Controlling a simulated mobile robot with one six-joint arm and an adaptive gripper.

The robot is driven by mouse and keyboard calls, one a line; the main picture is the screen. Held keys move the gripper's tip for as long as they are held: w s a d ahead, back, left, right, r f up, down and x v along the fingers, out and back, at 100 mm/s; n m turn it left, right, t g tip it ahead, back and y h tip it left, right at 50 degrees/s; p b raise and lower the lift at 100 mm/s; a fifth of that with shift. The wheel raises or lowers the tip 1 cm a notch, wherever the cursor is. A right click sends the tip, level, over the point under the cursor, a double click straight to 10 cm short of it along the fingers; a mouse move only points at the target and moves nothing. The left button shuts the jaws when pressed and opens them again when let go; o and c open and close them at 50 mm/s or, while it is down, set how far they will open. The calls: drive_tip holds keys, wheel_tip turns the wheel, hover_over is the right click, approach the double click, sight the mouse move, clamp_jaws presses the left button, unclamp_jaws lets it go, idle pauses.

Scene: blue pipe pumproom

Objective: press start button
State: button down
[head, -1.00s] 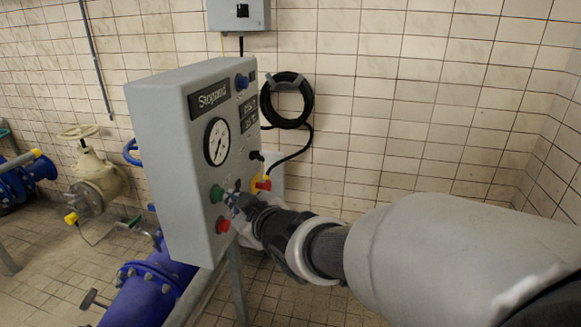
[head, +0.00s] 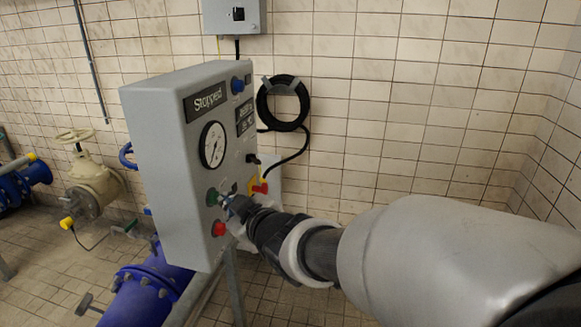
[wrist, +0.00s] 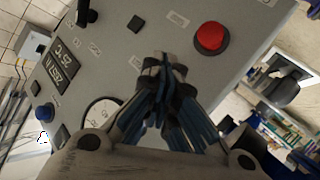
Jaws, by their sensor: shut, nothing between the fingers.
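The grey control box (head: 165,165) carries a "Stopped" sign (head: 208,97), a green button (head: 212,196) and a red button (head: 219,228) below it. The green button is probably the start button; its label is unreadable. My gripper (head: 231,204) is shut and empty, its tips just right of the green button in the head view. I cannot tell whether they touch it. In the wrist view the shut fingertips (wrist: 163,66) are in front of the panel, with the red button (wrist: 212,38) to their right. The green button does not show there, probably hidden behind the fingers.
A dial gauge (head: 212,145), blue knob (head: 237,85), black switch (head: 252,159) and yellow-and-red switch (head: 258,187) are on the same panel. A black cable coil (head: 283,102) hangs on the tiled wall. Blue pipe (head: 150,290) runs below the box.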

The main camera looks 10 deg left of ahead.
drive_tip(key=shift+a, duration=0.1)
idle(0.4)
drive_tip(key=shift+a+b, duration=0.35)
drive_tip(key=shift+d, duration=0.4)
idle(0.3)
drive_tip(key=d+p, duration=0.3)
drive_tip(key=d, duration=0.3)
drive_tip(key=shift+s, duration=0.25)
idle(0.4)
